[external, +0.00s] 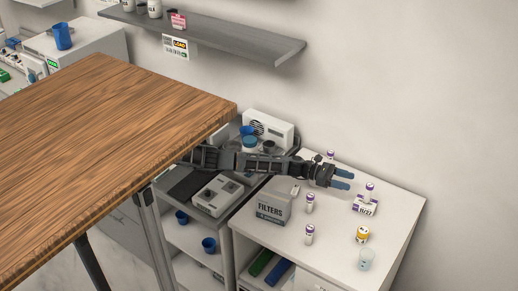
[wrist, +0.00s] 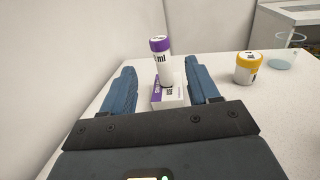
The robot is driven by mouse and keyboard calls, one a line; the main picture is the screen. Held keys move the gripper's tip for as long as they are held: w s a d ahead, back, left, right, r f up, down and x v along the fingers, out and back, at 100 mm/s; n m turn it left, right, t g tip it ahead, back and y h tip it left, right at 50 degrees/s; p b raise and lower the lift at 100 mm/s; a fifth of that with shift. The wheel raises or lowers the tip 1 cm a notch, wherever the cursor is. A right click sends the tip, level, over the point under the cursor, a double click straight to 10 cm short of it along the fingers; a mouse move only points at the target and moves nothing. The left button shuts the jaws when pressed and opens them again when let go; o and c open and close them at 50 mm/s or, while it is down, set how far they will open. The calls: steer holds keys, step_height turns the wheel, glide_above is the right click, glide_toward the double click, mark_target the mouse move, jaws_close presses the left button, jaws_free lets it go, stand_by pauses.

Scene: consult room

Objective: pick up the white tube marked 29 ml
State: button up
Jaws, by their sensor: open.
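A white tube with a purple cap (wrist: 161,62) stands upright on a small white and purple box (wrist: 167,97) in the wrist view. It shows "ml", but its number is not legible. In the external view this tube (external: 369,191) stands on the box (external: 366,206) toward the right of the white counter. My gripper (external: 347,180) is open and empty, its blue fingers pointing at the tube. In the wrist view the tube appears between the fingers, beyond their tips and not touching. Similar purple-capped tubes stand at the back (external: 331,156), middle (external: 310,203) and front (external: 309,235); their markings are unreadable.
A yellow-capped jar (external: 362,235) and a clear beaker (external: 366,260) stand right of the box in the wrist view. A grey FILTERS box (external: 273,208) stands left on the counter (external: 335,258). The wall is close behind, with a shelf (external: 215,38) above. Bare counter surrounds the tubes.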

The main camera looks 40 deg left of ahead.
step_height(320, 180, up, 20)
steer(key=s+d+r+n+t+b, duration=0.1)
steer(key=s+d+r+n+t, duration=0.2)
steer(key=s+d+r+t, duration=0.35)
steer(key=s+d+r+n+t+b, duration=0.2)
steer(key=s+d+r+n+t, duration=0.15)
steer(key=r+t, duration=0.5)
steer(key=n+y+b, duration=0.2)
steer(key=n+y, duration=0.9)
steer(key=y, duration=1)
glide_above(309, 201)
steer(key=s, duration=0.2)
step_height(309, 201, down, 16)
steer(key=shift+g, duration=0.3)
step_height(309, 201, down, 23)
steer(key=shift+w+d+f, duration=0.1)
steer(key=shift+d, duration=0.05)
steer(key=shift+w+f, duration=0.2)
steer(key=shift+w, duration=0.8)
steer(key=shift+w+a, duration=0.25)
steer(key=shift+w, duration=0.3)
steer(key=shift+c, duration=0.2)
